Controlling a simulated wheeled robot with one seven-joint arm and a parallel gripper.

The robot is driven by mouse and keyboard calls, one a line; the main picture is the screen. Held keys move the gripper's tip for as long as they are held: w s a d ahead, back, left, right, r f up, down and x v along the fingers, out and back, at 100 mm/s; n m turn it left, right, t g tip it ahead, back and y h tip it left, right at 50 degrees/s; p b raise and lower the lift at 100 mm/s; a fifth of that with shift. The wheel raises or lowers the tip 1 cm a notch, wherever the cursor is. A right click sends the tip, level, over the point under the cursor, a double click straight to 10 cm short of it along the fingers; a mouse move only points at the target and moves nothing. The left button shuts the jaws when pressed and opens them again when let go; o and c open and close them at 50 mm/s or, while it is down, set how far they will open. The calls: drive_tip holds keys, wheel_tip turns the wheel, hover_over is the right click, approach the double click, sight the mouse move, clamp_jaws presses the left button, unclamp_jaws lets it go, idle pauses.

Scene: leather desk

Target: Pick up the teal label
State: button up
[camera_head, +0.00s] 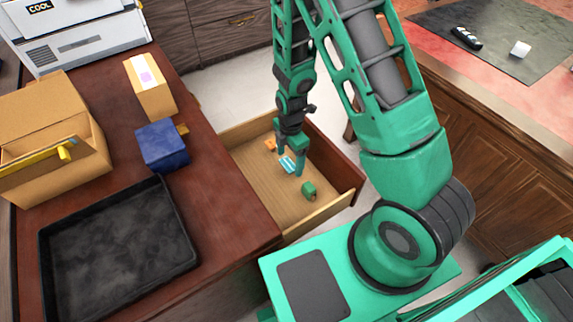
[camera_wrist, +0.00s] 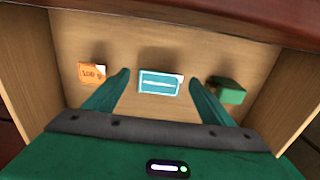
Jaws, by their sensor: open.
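The teal label (camera_wrist: 160,83) is a flat, teal rectangle with white markings, lying in an open wooden drawer (camera_head: 252,180). In the head view the teal label (camera_head: 288,164) shows just beneath my gripper (camera_head: 289,172). In the wrist view my gripper (camera_wrist: 157,80) has its two green fingers spread apart, one on each side of the label. The fingers appear open and empty; I cannot tell how high they are above the label.
An orange tag (camera_wrist: 92,73) lies left of the label, and a green block (camera_wrist: 226,90) lies right of it near the right finger. The drawer walls enclose this space. A black tray (camera_head: 115,255) and a blue box (camera_head: 161,146) stand on the desk.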

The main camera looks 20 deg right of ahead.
sight(289, 165)
drive_tip(key=shift+f, duration=0.1)
idle(0.3)
drive_tip(key=c, duration=1.1)
drive_tip(key=shift+c, duration=0.2)
drive_tip(key=shift+r, duration=0.4)
drive_tip(key=r, duration=0.4)
drive_tip(key=shift+s+a+r, duration=0.2)
drive_tip(key=shift+s+a, duration=0.1)
drive_tip(key=shift+a, duration=0.05)
drive_tip(key=s+a+r, duration=0.6)
drive_tip(key=s+a, duration=0.1)
drive_tip(key=shift+s+a+r, duration=0.15)
drive_tip(key=shift+s+a, duration=0.05)
drive_tip(key=shift+s, duration=0.2)
